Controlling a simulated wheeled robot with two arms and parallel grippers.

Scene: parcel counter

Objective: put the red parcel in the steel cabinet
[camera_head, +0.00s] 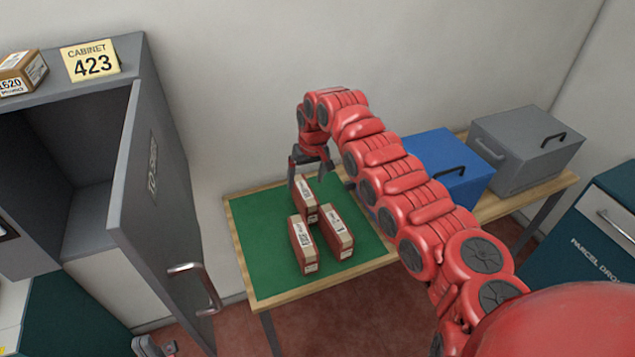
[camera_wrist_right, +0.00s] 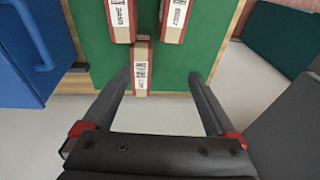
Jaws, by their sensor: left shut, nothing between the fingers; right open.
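Three red parcels with white labels stand close together on the green mat: a far one (camera_head: 306,200), a near left one (camera_head: 302,245) and a near right one (camera_head: 337,232). The steel cabinet (camera_head: 157,190), sign 423, stands at the left with its door swung open and an empty-looking shelf inside. My right gripper (camera_head: 308,172) is open above the far parcel. In the right wrist view, that parcel's end (camera_wrist_right: 141,66) shows between the open fingers (camera_wrist_right: 160,78), nearer the left finger; contact cannot be told.
A blue box (camera_head: 440,160) and a grey box (camera_head: 525,145) with handles stand on the wooden bench at the right. A teal parcel drop (camera_head: 590,240) is at the far right. A brown carton (camera_head: 20,72) sits on the cabinet. The mat's left part is clear.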

